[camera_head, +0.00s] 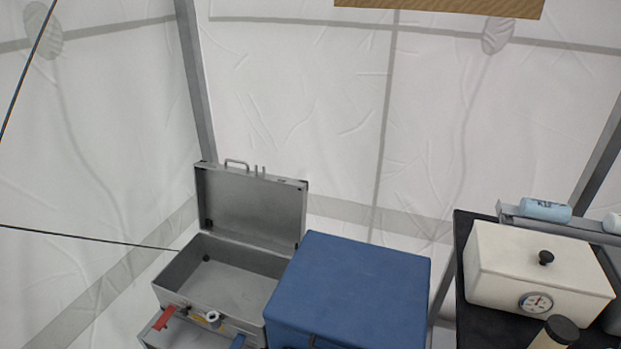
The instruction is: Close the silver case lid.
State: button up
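The silver case (225,275) stands open at the lower left, and its inside looks empty. Its lid (250,207) is raised nearly upright at the back, with a handle (237,163) on the lid's top edge. The front of the case is partly cut off at the bottom of the picture. My gripper is not in view.
A blue box (350,285) stands directly right of the case, close to its side. Further right, a black table (470,325) bears a cream box with a dial (535,270). White tent walls and grey poles (194,80) rise behind the case.

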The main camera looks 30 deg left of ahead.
aim_at(263, 211)
jog(key=u, duration=2.1)
jog(key=k, duration=0.4)
jog(key=u, duration=1.05)
jog(key=k, duration=0.95)
jog(key=u, duration=0.55)
jog(key=i, duration=2.6)
jog(key=z, duration=1.1)
jog(key=i, duration=1.05)
jog(key=z, duration=1.65)
jog(key=i, duration=0.6)
jog(key=z, duration=0.45)
